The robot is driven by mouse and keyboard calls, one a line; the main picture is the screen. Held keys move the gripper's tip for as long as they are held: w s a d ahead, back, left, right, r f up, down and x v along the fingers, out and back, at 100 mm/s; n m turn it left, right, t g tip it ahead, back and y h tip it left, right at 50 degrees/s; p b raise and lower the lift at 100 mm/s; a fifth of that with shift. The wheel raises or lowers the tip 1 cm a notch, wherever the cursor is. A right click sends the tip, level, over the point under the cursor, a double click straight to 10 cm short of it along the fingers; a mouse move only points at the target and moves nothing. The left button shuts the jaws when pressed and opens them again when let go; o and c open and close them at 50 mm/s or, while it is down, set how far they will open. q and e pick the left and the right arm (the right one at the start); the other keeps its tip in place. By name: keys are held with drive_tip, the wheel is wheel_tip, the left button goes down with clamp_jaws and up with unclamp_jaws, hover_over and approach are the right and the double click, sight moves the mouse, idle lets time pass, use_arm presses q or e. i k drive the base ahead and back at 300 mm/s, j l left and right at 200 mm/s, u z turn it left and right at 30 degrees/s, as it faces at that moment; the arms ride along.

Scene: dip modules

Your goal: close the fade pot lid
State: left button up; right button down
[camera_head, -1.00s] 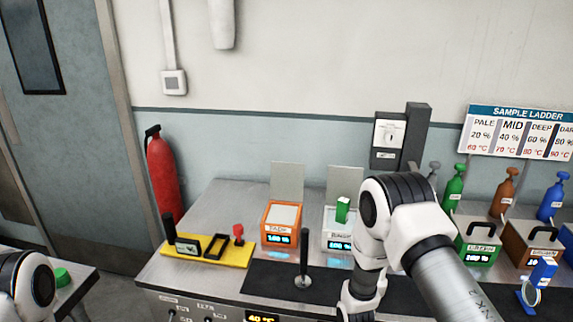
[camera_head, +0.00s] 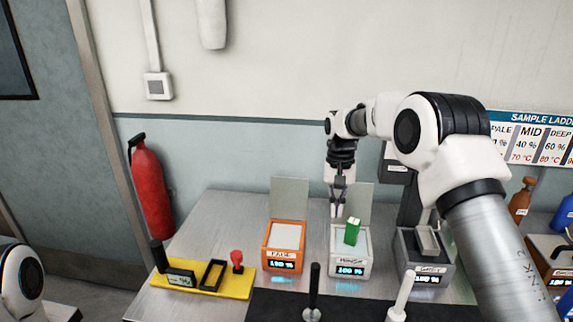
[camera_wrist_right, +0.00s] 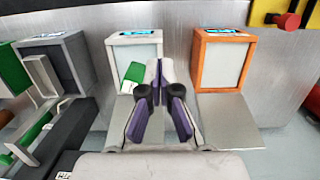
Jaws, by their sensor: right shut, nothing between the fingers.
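The fade pot (camera_head: 284,246) is an orange box with a pale top and a lit display, left of the white rinse pot (camera_head: 351,262). Its grey flat lid (camera_head: 289,198) stands upright, open, at its back edge. In the right wrist view the fade pot (camera_wrist_right: 222,66) is on the right, with its lid (camera_wrist_right: 229,122) below it. My right gripper (camera_head: 337,212) points down, shut and empty, by the rinse pot's open lid (camera_head: 360,203), right of the fade lid. It also shows in the wrist view (camera_wrist_right: 160,68). My left gripper is out of view.
A green block (camera_head: 352,232) stands tilted in the rinse pot, close to my right gripper. A grey pot (camera_head: 424,262) is to the right. A yellow tray (camera_head: 237,285) with a stamp and small tools lies front left. Bare bench is left of the fade pot.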

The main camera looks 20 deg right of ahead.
sight(289, 196)
drive_tip(key=i, duration=1)
